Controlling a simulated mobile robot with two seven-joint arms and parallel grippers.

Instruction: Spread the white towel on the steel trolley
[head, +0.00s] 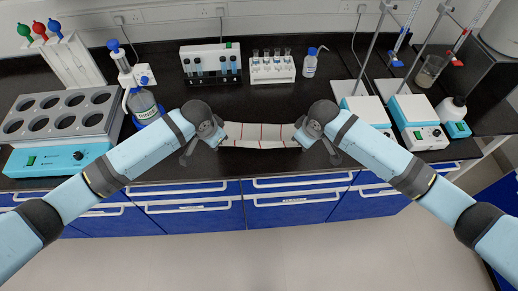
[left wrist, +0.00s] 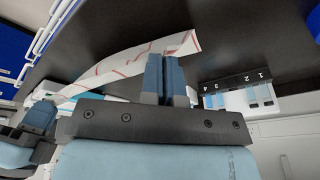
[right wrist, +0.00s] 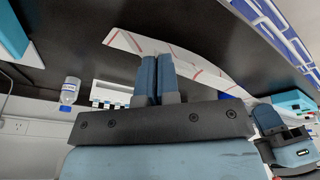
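The white towel (head: 258,136) with thin red lines is a narrow strip stretched between my two grippers, near the front edge of the black bench. My left gripper (head: 224,134) is shut on its left end; the towel also shows at the fingers in the left wrist view (left wrist: 112,66). My right gripper (head: 297,134) is shut on its right end, and the towel passes behind the fingers in the right wrist view (right wrist: 208,72). I cannot tell whether its lower edge touches the bench. No steel trolley is in view.
On the black bench (head: 345,172), a block heater (head: 62,118) and dispenser bottle (head: 144,106) stand left. Vial racks (head: 272,72) and a small bottle (head: 310,66) stand behind the towel. Hotplates with stands (head: 414,112) are on the right. Floor (head: 240,255) in front is clear.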

